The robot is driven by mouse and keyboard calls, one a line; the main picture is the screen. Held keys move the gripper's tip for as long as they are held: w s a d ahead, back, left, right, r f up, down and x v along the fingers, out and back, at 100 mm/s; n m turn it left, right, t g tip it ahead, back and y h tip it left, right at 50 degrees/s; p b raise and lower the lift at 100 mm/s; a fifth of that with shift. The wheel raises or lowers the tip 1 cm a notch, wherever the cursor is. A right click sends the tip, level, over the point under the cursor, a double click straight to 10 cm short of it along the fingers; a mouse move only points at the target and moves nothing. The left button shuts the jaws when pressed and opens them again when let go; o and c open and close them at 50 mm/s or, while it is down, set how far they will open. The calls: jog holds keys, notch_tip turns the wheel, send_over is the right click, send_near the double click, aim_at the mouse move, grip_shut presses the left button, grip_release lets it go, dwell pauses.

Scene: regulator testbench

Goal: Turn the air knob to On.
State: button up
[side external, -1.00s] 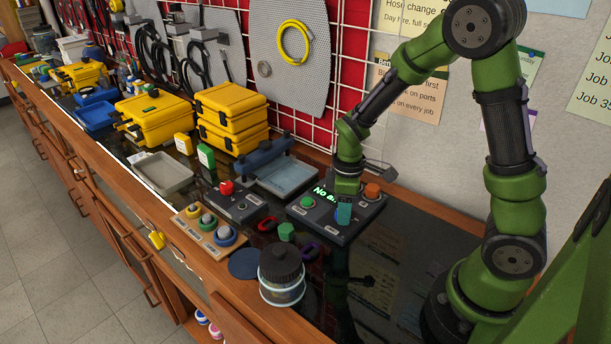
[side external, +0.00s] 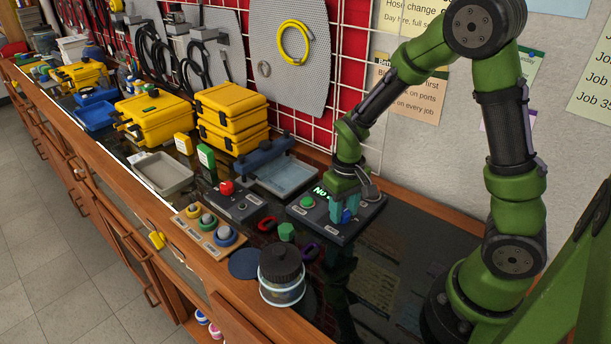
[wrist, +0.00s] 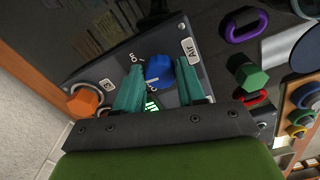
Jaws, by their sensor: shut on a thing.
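The blue air knob (wrist: 158,70) sits on a dark control panel (wrist: 110,68) beside a white "Air" label (wrist: 192,50). An "On" marking is printed on the panel to the knob's left in the wrist view. I cannot tell which marking the knob points to. My gripper (wrist: 160,82) has its teal fingers on either side of the knob, shut on it. In the side external view, my gripper (side external: 346,212) reaches down over the panel (side external: 322,223), and a bit of the blue knob (side external: 347,216) shows between the fingers.
On the same panel are an orange knob (wrist: 82,102), a green button (side external: 307,202) and a lit green display (side external: 320,191). In front lie a green hex piece (side external: 287,231) and a purple ring (side external: 310,252). A dark-lidded jar (side external: 282,273) stands nearer.

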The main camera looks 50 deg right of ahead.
aim_at(343, 212)
jog(key=m, duration=0.4)
jog(key=shift+w+m, duration=0.1)
jog(key=shift+m, duration=1.7)
jog(key=o, duration=1.1)
jog(key=shift+c, duration=0.2)
jog(key=shift+a+r, duration=0.1)
notch_tip(343, 212, up, 17)
